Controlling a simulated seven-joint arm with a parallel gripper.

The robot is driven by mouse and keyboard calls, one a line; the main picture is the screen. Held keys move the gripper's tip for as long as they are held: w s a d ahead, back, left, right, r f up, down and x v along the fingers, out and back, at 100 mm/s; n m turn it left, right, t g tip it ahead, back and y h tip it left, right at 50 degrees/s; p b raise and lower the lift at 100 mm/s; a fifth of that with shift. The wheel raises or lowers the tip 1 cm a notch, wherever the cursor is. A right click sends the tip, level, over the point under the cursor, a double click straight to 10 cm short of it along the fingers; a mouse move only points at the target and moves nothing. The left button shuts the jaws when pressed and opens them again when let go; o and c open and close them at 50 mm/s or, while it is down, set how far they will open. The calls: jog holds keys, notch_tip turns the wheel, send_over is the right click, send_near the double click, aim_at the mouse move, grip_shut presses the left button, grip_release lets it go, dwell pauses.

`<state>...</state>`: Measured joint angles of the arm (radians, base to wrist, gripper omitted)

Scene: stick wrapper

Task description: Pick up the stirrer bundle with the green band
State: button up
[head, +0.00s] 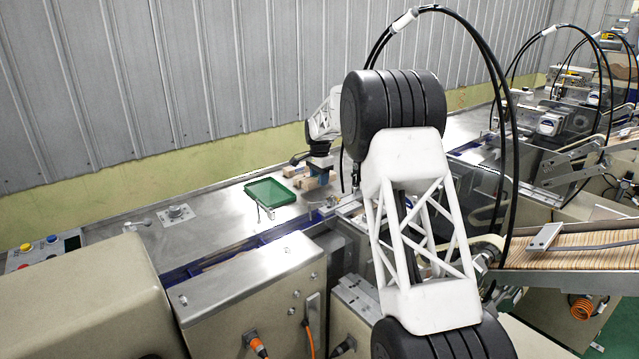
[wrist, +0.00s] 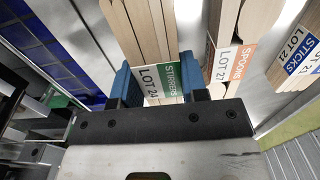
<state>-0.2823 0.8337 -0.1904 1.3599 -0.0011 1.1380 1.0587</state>
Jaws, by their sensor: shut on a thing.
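The stirrer bundle (wrist: 150,35), pale wooden sticks with a green band reading "STIRRERS LOT 24", is in the upper middle of the wrist view. My gripper (wrist: 157,82) has its blue fingers on either side of this bundle, at the band, and is shut on it. In the head view my gripper (head: 320,163) is low over the wooden bundles at the back of the metal table. Which bundle is which is too small to tell there. Whether the stirrer bundle is clear of the table cannot be told.
A spoon bundle (wrist: 231,60) with an orange band lies close to the right finger. A stick bundle (wrist: 296,60) with a blue band is further right. A green tray (head: 270,192) stands left of the bundles. The wall (head: 150,90) is close behind. The table's left is mostly clear.

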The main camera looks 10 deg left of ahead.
notch_tip(320, 180, up, 8)
jog(key=shift+r, duration=0.1)
dwell(0.4)
jog(key=shift+s+a, duration=0.1)
dwell(0.4)
